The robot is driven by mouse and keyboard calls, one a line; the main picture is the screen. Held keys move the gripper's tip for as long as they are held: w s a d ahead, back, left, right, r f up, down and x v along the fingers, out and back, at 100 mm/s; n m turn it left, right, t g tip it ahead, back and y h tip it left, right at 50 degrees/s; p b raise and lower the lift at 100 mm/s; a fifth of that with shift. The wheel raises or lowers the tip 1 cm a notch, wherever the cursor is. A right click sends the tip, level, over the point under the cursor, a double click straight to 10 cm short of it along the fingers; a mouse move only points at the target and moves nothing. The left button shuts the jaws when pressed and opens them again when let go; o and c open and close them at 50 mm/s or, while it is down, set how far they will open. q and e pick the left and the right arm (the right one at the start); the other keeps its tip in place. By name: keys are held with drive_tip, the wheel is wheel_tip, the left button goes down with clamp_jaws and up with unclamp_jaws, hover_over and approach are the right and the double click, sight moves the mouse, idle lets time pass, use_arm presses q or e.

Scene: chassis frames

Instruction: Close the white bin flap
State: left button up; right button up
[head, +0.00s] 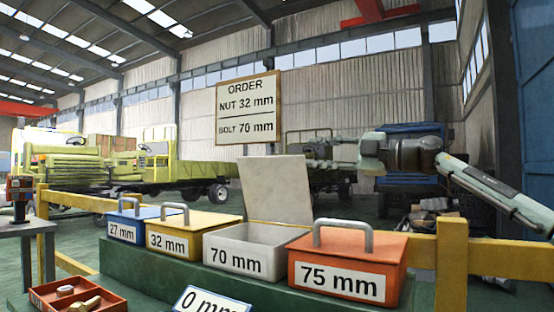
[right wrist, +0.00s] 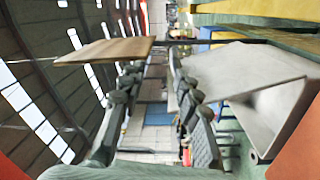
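The white bin (head: 238,262), labelled 70 mm, stands between the yellow and orange bins. Its white flap (head: 277,190) is raised nearly upright at the back, leaving the bin open. My right gripper (head: 318,158) is beside the flap's upper right corner; whether it touches cannot be told from the head view. In the right wrist view, the fingers of the right gripper (right wrist: 152,78) are spread with nothing between them. The flap (right wrist: 230,68) lies just right of the right-hand finger there. My left gripper is not in view.
A blue bin (head: 127,230), a yellow bin (head: 185,245) and an orange bin (head: 345,277) have lids with handles down. An order sign (head: 248,107) hangs behind the flap. A yellow rail (head: 452,250) runs behind the bins. A red tray (head: 50,305) is at the front left.

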sight(285, 161)
drive_tip(key=shift+g, duration=0.3)
drive_tip(key=x, duration=0.2)
drive_tip(key=f+x, duration=0.1)
drive_tip(key=x, duration=0.2)
drive_tip(key=p+x, duration=0.1)
drive_tip(key=x, duration=0.2)
drive_tip(key=shift+a+f, duration=0.15)
drive_tip(key=shift+f, duration=0.25)
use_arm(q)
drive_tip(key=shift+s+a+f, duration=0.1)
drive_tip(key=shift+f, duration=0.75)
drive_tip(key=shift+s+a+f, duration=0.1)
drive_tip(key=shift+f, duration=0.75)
use_arm(e)
drive_tip(key=shift+w+a, duration=0.25)
drive_tip(key=shift+a, duration=0.05)
drive_tip(key=shift+c, duration=0.3)
clamp_jaws()
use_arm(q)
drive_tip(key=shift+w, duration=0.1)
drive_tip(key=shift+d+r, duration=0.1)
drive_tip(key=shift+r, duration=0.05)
